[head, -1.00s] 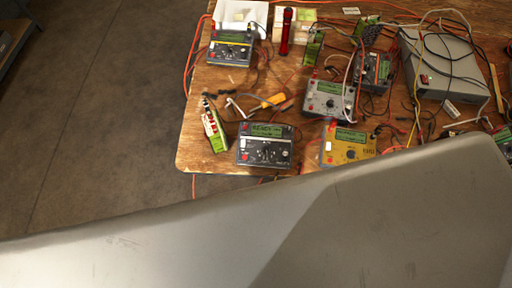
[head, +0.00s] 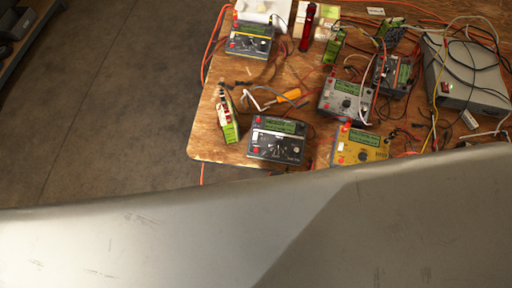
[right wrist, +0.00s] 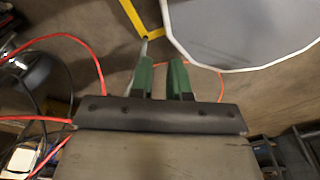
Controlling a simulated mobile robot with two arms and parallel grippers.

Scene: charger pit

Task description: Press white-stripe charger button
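Several chargers with green displays stand on the wooden table in the head view. A black charger (head: 277,140) at the table's front left edge has a pale line along its casing. I cannot tell for sure whether this is the white stripe. Behind it stands a dark charger with a yellow stripe (head: 249,42). A grey charger (head: 345,101), a yellow charger (head: 360,147) and another dark charger (head: 392,76) stand to the right. Individual buttons are too small to tell apart. My right gripper (right wrist: 162,72) shows two green fingers apart with nothing between them. My left gripper is not in view.
The wooden table (head: 207,135) is crowded with loose cables, a red flashlight (head: 308,28), an orange-handled tool (head: 291,94) and a large grey box (head: 465,72). Bare floor (head: 110,110) lies to the left. A red cable (right wrist: 88,50) runs near my right gripper.

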